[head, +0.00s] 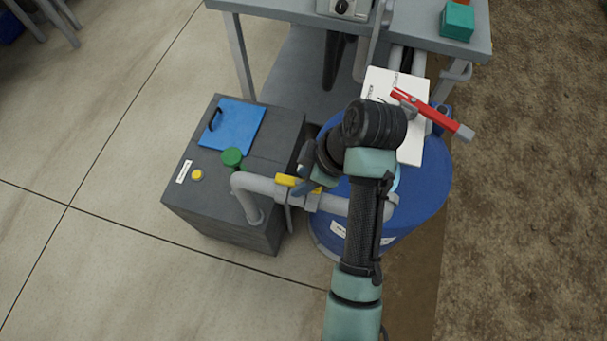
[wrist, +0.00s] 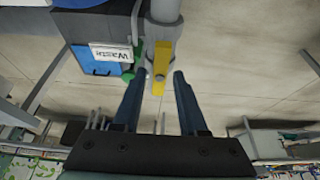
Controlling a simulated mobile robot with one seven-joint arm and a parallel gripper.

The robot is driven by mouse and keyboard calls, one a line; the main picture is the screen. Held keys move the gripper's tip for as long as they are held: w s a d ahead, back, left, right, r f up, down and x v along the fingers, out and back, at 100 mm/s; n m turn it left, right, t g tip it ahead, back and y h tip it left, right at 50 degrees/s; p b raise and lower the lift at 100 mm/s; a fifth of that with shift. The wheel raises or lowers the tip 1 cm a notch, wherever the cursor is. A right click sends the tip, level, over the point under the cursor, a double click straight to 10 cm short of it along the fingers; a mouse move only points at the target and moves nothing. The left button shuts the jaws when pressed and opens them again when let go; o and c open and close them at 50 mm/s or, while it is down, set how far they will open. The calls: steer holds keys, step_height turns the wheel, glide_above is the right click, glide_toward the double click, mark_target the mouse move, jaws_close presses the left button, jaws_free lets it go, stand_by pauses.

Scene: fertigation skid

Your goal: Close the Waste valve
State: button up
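The yellow valve handle (wrist: 159,70) lies roughly in line with the grey pipe (wrist: 163,12) in the wrist view. In the head view yellow also shows on the pipe (head: 286,180), with a smaller yellow patch to its right; my gripper partly hides this area. My gripper (wrist: 161,74) is open, its two dark fingertips on either side of the handle, with visible gaps. I cannot tell whether they touch it.
A dark grey tank (head: 225,205) with a blue lid (head: 233,125) and green cap (head: 231,157) stands left. A blue drum (head: 430,185) stands under my arm. A white board (head: 412,148) and red-handled part (head: 425,108) are close right. A grey bench (head: 290,5) is behind; floor left is clear.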

jaws_close()
steer(key=m+p, duration=0.2)
steer(key=p, duration=0.1)
steer(key=shift+s+a+r+m+t, duration=0.1)
steer(key=shift+s+r+m+t, duration=0.1)
steer(key=shift+r+m+t, duration=0.15)
steer(key=m+p, duration=0.2)
steer(key=m+t+h+p, duration=0.1)
steer(key=m+p, duration=0.1)
steer(key=p, duration=0.1)
steer(key=shift+s+a+f+m+t+h, duration=0.1)
steer(key=shift+s+a+m+t+h, duration=0.05)
steer(key=shift+m+t+h, duration=0.15)
steer(key=m+h+p, duration=0.1)
steer(key=m+p, duration=0.1)
steer(key=m+h+p, duration=0.1)
steer(key=m+p, duration=0.2)
steer(key=shift+a+t, duration=0.2)
steer(key=shift+t, duration=0.15)
steer(key=m+p, duration=0.1)
steer(key=m, duration=0.1)
steer(key=m+h+p, duration=0.2)
steer(key=m, duration=0.1)
steer(key=shift+a+f+m, duration=0.2)
steer(key=shift+a+m, duration=0.05)
steer(key=shift+m, duration=0.1)
